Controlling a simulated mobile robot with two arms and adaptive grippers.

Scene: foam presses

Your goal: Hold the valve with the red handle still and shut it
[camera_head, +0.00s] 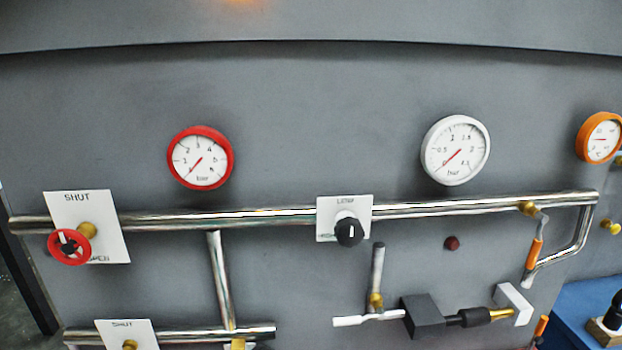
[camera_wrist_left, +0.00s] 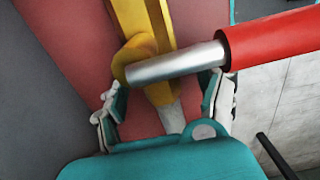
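In the left wrist view a yellow valve body (camera_wrist_left: 158,90) has a steel lever (camera_wrist_left: 177,64) with a thick red grip (camera_wrist_left: 272,40) reaching to the upper right. My left gripper (camera_wrist_left: 165,95) is open, its two fingers spread on either side of the lower valve body. The right finger is close to the lever; I cannot tell whether either finger touches. This valve does not show in the head view. Neither gripper is in the head view, and my right gripper is in no view.
In the head view a grey panel carries steel pipes (camera_head: 450,209), a red handwheel (camera_head: 52,251) on a SHUT/OPEN plate, a black knob (camera_head: 349,232), an orange-handled lever (camera_head: 533,254), and red-rimmed (camera_head: 200,157), white (camera_head: 456,150) and orange gauges (camera_head: 600,138). A blue surface (camera_head: 580,305) is at lower right.

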